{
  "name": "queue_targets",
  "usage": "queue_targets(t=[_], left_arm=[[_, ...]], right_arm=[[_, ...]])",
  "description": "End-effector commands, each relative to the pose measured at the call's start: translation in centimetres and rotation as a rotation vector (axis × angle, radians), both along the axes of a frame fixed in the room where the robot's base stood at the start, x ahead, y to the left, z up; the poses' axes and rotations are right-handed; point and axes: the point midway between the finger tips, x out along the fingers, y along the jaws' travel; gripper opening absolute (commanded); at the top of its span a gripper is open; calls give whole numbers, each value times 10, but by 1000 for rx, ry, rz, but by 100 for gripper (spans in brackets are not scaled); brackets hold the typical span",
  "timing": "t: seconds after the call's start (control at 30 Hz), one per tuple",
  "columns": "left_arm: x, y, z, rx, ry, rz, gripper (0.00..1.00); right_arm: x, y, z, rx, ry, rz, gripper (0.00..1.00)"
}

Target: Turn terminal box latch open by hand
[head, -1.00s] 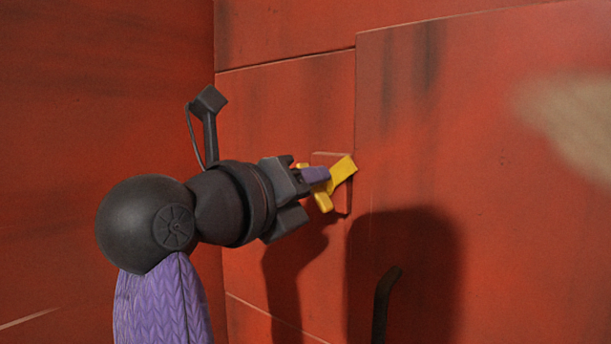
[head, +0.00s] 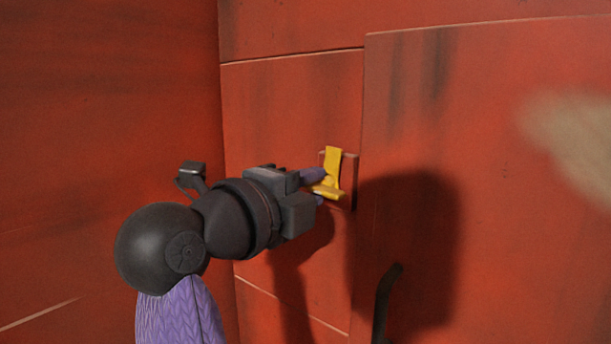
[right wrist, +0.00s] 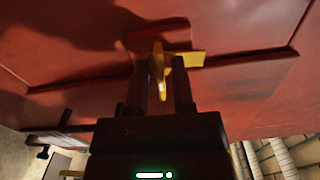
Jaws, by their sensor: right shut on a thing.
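The yellow terminal box latch (head: 333,160) sits on a small red square plate (head: 349,182) on the red panel, at the panel seam. Its flat arm points up in the head view, and its grip part sticks out toward my gripper. My right gripper (head: 320,185) is shut on the latch, its purple fingertips on either side of the grip part. In the right wrist view, the yellow latch (right wrist: 164,60) shows between the two dark fingers, with its arm reaching to the right. My left gripper is not in view.
A dark curved handle (head: 385,300) stands on the red door panel (head: 500,200) below and right of the latch. A red side wall (head: 110,110) is close on the left. A blurred pale shape is at the right edge.

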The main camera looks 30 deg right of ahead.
Motion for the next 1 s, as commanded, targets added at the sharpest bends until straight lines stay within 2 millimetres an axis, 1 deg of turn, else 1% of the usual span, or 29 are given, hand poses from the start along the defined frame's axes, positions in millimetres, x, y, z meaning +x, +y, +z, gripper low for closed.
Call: queue_targets(t=[0.03,0.2,0.77,0.8,0.87,1.0], left_arm=[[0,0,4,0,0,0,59],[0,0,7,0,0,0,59],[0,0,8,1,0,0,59],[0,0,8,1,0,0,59],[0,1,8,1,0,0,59],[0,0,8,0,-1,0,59]], right_arm=[[0,0,4,-15,9,-1,0],[-1,0,4,-33,54,-1,0],[-1,0,3,-44,78,-2,0],[-1,0,3,-44,77,-2,34],[-1,0,2,-43,78,-2,46],[0,0,1,-40,80,-1,46]])
